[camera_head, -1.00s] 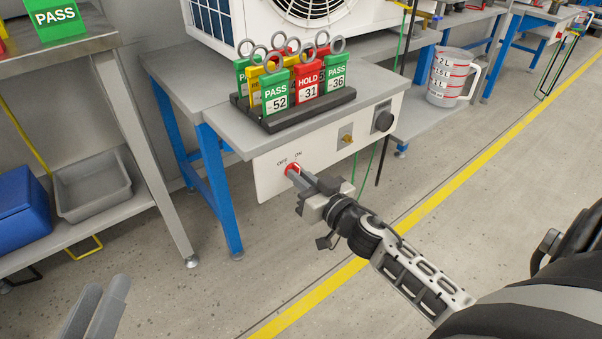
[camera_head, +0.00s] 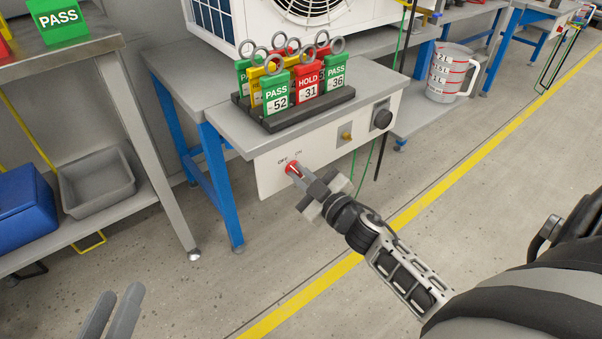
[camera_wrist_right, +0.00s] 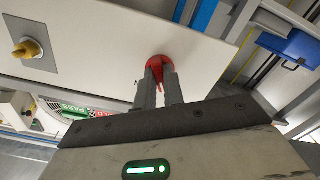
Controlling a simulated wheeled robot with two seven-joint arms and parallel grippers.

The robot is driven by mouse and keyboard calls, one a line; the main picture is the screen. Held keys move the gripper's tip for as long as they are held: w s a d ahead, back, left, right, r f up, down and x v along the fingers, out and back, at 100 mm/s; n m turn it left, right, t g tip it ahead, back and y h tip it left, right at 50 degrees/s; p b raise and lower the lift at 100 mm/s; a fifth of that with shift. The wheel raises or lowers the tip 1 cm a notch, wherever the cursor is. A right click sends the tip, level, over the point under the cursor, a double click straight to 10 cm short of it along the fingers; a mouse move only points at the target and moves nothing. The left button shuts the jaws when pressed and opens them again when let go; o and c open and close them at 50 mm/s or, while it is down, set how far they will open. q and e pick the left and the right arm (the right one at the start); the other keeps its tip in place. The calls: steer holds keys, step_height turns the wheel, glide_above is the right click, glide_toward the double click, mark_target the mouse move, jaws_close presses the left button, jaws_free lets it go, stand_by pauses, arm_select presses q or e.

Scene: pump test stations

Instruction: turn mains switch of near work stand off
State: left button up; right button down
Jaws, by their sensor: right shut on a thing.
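The mains switch (camera_head: 293,167) is a red rotary knob on the white front panel (camera_head: 270,182) of the near work stand (camera_head: 225,120), with OFF and ON printed above it. My right gripper (camera_head: 303,176) is shut on the red knob, its fingers on either side of the handle. The right wrist view also shows the red switch (camera_wrist_right: 160,66) between the fingertips, which partly hide it. My left gripper (camera_head: 112,312) shows only its two fingers at the lower left, slightly apart and empty, away from the stand.
A black rack (camera_head: 300,112) of PASS and HOLD tags stands on the worktop. A yellow knob (camera_head: 347,136) and a black knob (camera_head: 382,119) sit further right on the panel. A measuring jug (camera_head: 448,75) stands on the lower shelf. A grey bin (camera_head: 97,185) is at left.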

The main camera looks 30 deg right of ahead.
arm_select(q)
steer(key=shift+f, duration=0.25)
steer(key=shift+s, duration=0.1)
arm_select(e)
steer(key=c, duration=1.5)
jaws_free()
steer(key=shift+s, duration=0.15)
steer(key=shift+s, duration=0.35)
arm_select(q)
steer(key=a+m+y+p, duration=0.1)
steer(key=p, duration=0.2)
steer(key=shift+f+g, duration=0.4)
arm_select(e)
steer(key=s+d, duration=0.1)
steer(key=s, duration=1.4)
steer(key=shift+d, duration=0.15)
